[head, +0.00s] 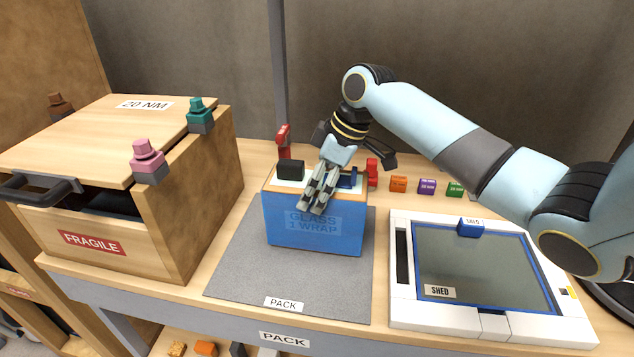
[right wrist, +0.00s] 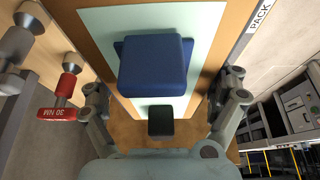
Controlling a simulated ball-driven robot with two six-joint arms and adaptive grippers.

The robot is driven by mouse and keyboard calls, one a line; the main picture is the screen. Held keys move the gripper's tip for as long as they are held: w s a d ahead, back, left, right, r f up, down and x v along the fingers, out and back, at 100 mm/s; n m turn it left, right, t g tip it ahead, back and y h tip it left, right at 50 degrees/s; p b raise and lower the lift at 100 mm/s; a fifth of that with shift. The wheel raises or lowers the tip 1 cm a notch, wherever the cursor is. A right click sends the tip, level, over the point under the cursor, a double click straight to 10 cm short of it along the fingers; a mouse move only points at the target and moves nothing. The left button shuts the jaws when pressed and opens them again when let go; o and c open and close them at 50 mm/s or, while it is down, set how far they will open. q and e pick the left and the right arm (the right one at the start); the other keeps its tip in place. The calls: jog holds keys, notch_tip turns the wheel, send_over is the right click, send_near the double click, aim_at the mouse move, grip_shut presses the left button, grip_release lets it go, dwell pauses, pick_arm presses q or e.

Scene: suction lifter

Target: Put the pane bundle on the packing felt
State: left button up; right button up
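The pane bundle, a blue-wrapped block labelled "GLASS 1 WRAP" (head: 314,235), stands upright on the grey packing felt (head: 238,275); I see no gap beneath it. Its pale top carries a black block (head: 291,170) and a dark blue block (head: 347,178). My right gripper (head: 318,190) is over the bundle's top and hides part of it. In the right wrist view the two fingers (right wrist: 165,98) are spread wide, with the dark blue block (right wrist: 155,65) and the black block (right wrist: 160,121) showing between them, apart from the fingers. My left gripper is out of view.
A wooden "FRAGILE" crate (head: 190,235) with pink and teal knobs stands left. A white-framed "SHED" tray (head: 400,308) lies right. Red tools (head: 283,135) and small coloured blocks (head: 398,184) stand behind. Felt in front of the bundle is clear.

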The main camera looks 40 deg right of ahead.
jog(key=shift+o, duration=0.2)
jog(key=shift+r, duration=0.1)
jog(key=v, duration=1.2)
jog(key=shift+b, duration=0.4)
